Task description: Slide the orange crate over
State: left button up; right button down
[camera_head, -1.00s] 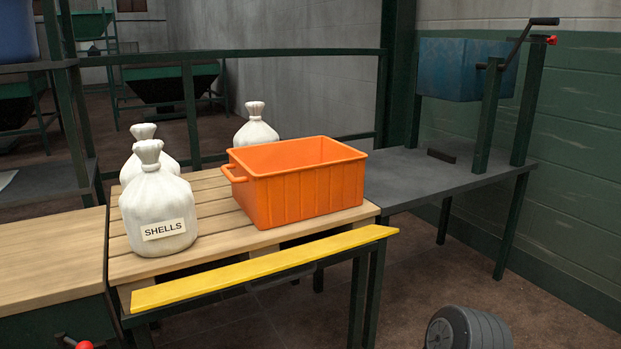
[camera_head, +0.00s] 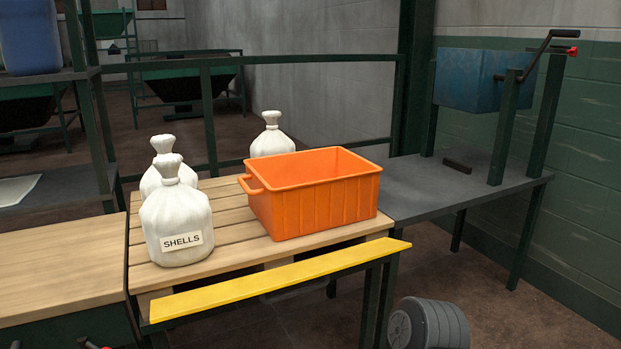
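The orange crate (camera_head: 318,208) stands upright on the right part of a slatted wooden pallet table (camera_head: 225,245). It is open at the top, and a handle sticks out on its left side. What is inside its bottom is hidden by its walls. Neither of my grippers is clearly visible; only small dark and red parts that may be mine show at the lower left edge.
A white sack labelled SHELLS (camera_head: 176,222) stands left of the crate, with another sack (camera_head: 160,168) behind it and a third (camera_head: 271,137) behind the crate. A yellow bar (camera_head: 285,278) runs along the front edge. A grey table (camera_head: 425,190) adjoins at right.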

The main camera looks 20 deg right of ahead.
aim_at(297, 194)
jog(key=l+u, duration=0.4)
jog(key=i+l+u, duration=0.1)
jog(key=l+u, duration=0.15)
jog(key=u, duration=0.2)
jog(key=l+u, duration=0.4)
jog(key=k+l, duration=0.1)
jog(key=l, duration=0.2)
jog(key=k+l+u, duration=0.1)
jog(key=l, duration=0.25)
jog(key=k+l, duration=0.1)
jog(key=l, duration=0.2)
jog(key=k+l+u, duration=0.1)
jog(key=l, duration=0.25)
